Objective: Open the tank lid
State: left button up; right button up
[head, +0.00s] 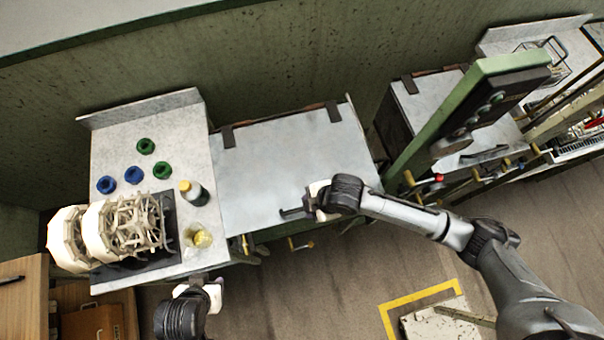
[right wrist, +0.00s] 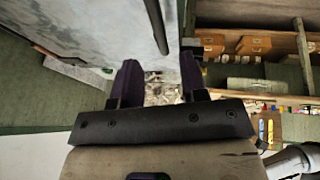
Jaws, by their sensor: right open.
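The tank lid (head: 280,165) is a flat grey metal panel, lying closed over the tank in the middle of the head view. Two dark hinges sit along its back edge. A dark bar handle (head: 291,212) is near its front edge. My right gripper (head: 311,204) is at the right end of the handle. In the right wrist view its two dark fingers (right wrist: 160,78) are apart with nothing seen held between them. The lid (right wrist: 105,18) and a dark bar (right wrist: 157,26) lie beyond the fingertips; contact cannot be told. My left gripper (head: 205,287) is low at the left; its fingers are unclear.
A green post (head: 440,120) stands right of the lid. The floor in front has yellow marking.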

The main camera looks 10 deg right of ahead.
aim_at(300, 209)
jog(key=shift+x, duration=2.85)
grip_shut()
